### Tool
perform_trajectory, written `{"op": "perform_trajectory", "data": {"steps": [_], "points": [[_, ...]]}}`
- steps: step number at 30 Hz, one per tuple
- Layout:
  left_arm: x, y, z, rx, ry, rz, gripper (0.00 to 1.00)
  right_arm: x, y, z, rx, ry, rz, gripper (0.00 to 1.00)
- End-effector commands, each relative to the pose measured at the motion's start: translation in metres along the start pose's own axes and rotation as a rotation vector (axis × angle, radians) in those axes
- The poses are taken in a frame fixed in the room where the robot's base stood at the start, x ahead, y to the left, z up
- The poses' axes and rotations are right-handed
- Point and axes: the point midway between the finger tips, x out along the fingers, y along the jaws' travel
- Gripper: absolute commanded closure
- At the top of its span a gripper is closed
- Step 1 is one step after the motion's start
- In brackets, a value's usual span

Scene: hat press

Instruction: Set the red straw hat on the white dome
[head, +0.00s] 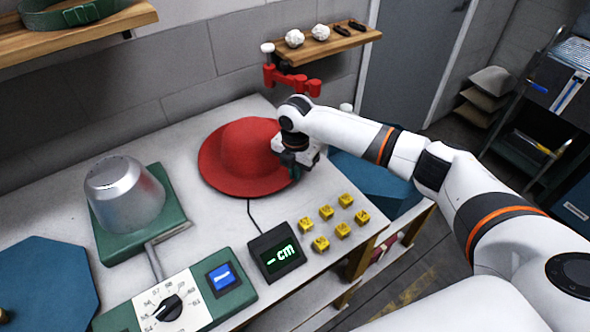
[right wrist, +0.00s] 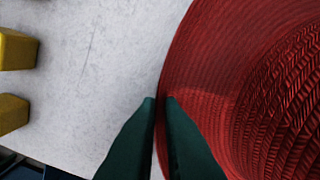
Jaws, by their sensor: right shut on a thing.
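The red straw hat (head: 243,148) sits crown up at the back middle of the table, brim spread flat around it. My right gripper (head: 293,167) is at the right edge of the brim. In the right wrist view, its dark green fingers (right wrist: 161,101) are shut on the edge of the hat's woven brim (right wrist: 205,115). A silvery metal dome with a flat top (head: 125,193) stands on a green base to the left of the hat. I see no plainly white dome; whatever is under the hat is hidden. My left gripper is not in view.
A display reading "- cm" (head: 276,252) has a cable running toward the hat. Several yellow blocks (head: 341,230) stand at the right. A dial panel (head: 172,305) is at the front. A red clamp-like fixture (head: 292,82) rises behind the hat. Blue boards lie left and right.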

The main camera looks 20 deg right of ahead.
Motion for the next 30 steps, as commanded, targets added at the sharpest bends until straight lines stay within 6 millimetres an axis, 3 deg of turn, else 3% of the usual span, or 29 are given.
{"op": "perform_trajectory", "data": {"steps": [10,12,15,25,30], "points": [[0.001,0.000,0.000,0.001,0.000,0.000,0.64,0.004,0.000,0.000,0.001,0.001,0.000,1.00],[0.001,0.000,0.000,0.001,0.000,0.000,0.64,0.004,0.000,0.000,0.001,0.001,0.000,0.83],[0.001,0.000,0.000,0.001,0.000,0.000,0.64,0.004,0.000,0.000,0.000,0.001,0.000,0.68],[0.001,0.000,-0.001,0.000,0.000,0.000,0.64,0.001,0.000,0.000,0.000,0.001,0.000,0.68],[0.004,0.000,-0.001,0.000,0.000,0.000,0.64,-0.021,-0.001,-0.001,-0.002,0.002,-0.004,0.68]]}}
